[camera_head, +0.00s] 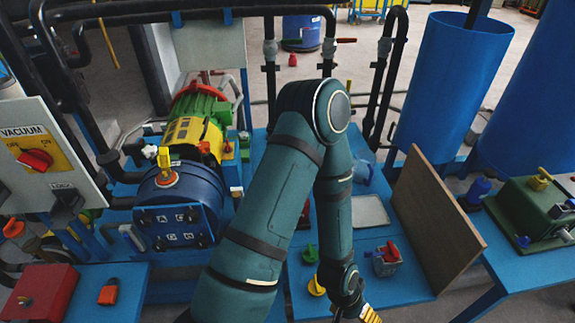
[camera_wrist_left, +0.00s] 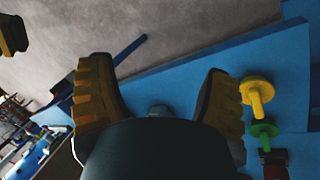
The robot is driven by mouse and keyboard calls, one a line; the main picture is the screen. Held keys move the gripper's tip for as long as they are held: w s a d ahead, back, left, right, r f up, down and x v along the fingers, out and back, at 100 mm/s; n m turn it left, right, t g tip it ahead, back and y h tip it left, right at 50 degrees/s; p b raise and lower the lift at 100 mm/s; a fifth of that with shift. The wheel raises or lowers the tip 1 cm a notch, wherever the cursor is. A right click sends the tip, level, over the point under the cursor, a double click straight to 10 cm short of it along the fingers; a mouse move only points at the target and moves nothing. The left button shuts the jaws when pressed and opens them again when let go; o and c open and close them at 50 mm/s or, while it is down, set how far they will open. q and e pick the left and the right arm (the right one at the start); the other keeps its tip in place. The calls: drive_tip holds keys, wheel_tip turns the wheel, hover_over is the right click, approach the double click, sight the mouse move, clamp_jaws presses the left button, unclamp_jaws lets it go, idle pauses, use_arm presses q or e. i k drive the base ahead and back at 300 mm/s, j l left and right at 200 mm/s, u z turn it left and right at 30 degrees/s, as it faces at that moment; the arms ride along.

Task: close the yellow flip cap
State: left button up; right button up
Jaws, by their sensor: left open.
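A small yellow piece with a round disc and a stem (camera_head: 316,286) is on the blue table beside my left forearm; I cannot tell whether it is the flip cap. It also shows in the left wrist view (camera_wrist_left: 257,93), to the right of the fingers. My left gripper (camera_head: 368,314) is low at the bottom edge of the head view, partly cut off. In the wrist view its ridged yellow fingers (camera_wrist_left: 155,72) are spread, with nothing between them, and apart from the yellow piece.
A green knob (camera_head: 310,253) and a red-handled grey valve (camera_head: 386,260) sit on the table near my wrist. A brown board (camera_head: 434,222) stands to the right. A blue tank with a yellow handle (camera_head: 166,166) is left of my arm.

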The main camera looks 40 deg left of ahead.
sight(164, 160)
drive_tip(key=u, duration=2.45)
drive_tip(key=k+l, duration=0.05)
drive_tip(key=l, duration=0.05)
